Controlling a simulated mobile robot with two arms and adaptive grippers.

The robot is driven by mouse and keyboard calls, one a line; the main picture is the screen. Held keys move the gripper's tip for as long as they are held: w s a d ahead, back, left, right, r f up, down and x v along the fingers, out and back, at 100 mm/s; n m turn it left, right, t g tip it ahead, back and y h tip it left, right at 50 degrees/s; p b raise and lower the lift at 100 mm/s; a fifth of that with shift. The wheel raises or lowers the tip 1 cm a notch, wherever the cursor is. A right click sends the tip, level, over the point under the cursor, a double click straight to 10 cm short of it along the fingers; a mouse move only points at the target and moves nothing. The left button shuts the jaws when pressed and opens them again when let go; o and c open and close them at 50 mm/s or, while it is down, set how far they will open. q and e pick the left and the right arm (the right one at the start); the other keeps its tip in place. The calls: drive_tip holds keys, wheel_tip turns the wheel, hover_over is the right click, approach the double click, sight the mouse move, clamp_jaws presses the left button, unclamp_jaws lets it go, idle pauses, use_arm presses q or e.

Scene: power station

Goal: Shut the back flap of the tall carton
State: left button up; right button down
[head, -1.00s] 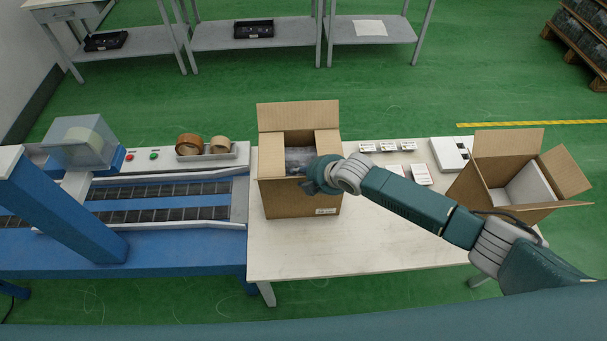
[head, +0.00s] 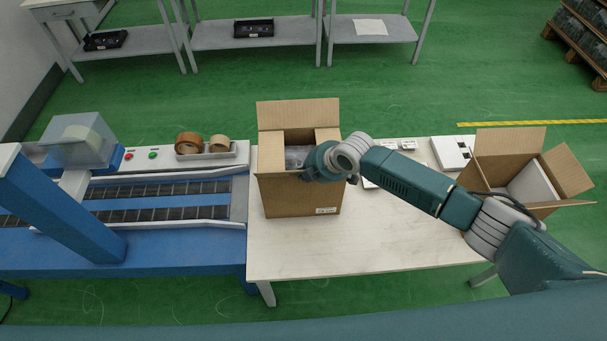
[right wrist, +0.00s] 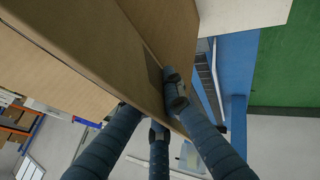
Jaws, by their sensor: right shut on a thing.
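The tall brown carton (head: 290,197) stands on the white table. Its back flap (head: 298,115) stands up at the far side of the opening. Narrow side flaps (head: 270,146) show at the left and right, and something grey lies inside. My right gripper (head: 312,173) is at the carton's front right top edge and covers part of it. In the right wrist view its fingers (right wrist: 165,110) are shut on a cardboard edge of the carton (right wrist: 130,60); whether this is a flap or the wall I cannot tell. My left gripper is not in view.
A second open carton (head: 500,168) stands at the table's right end, partly behind my arm. A white box (head: 451,153) is beside it. Left of the table (head: 350,255) is a blue conveyor (head: 160,245) with tape rolls (head: 190,143). The table's front is clear.

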drive_tip(key=w+g+b, duration=0.1)
drive_tip(key=g+b, duration=0.1)
drive_tip(key=b, duration=0.2)
drive_tip(key=m+g+b, duration=0.1)
drive_tip(key=g+b, duration=0.1)
drive_tip(key=b, duration=0.2)
drive_tip(key=shift+w+a+f, duration=0.1)
drive_tip(key=shift+w, duration=0.25)
drive_tip(key=shift+w+r+g+b, duration=0.1)
drive_tip(key=shift+r+g+b, duration=0.15)
drive_tip(key=shift+g+b, duration=0.5)
